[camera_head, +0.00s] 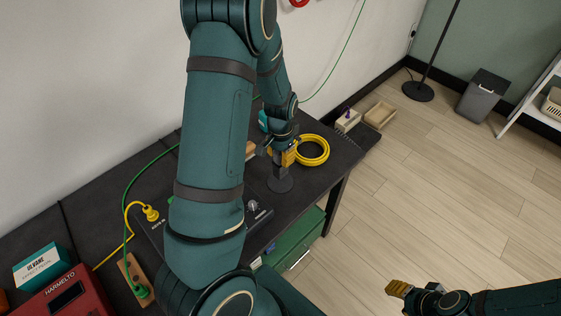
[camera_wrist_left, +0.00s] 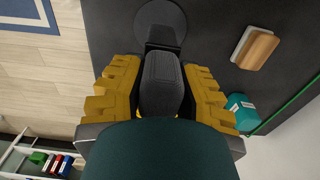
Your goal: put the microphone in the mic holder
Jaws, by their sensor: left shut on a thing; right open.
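The microphone (camera_wrist_left: 160,82) shows in the left wrist view as a dark grey, textured body between the yellow fingers of my left gripper (camera_wrist_left: 160,75). That gripper is shut on it. In the head view, my left gripper (camera_head: 286,158) is low over the far part of the dark table. The mic holder (camera_head: 280,184) has a round dark base there, just below the gripper. In the left wrist view the holder's base (camera_wrist_left: 160,15) lies directly beyond the microphone. I cannot tell whether the microphone is seated in it. My right gripper (camera_head: 398,288) is open and empty above the floor.
A yellow cable coil (camera_head: 325,150) lies right of the holder. A wood-topped block (camera_wrist_left: 255,48) and a teal box (camera_wrist_left: 242,112) lie nearby. A red device (camera_head: 62,297), a teal-white box (camera_head: 42,267) and cables occupy the near left table. My left arm hides the table's middle.

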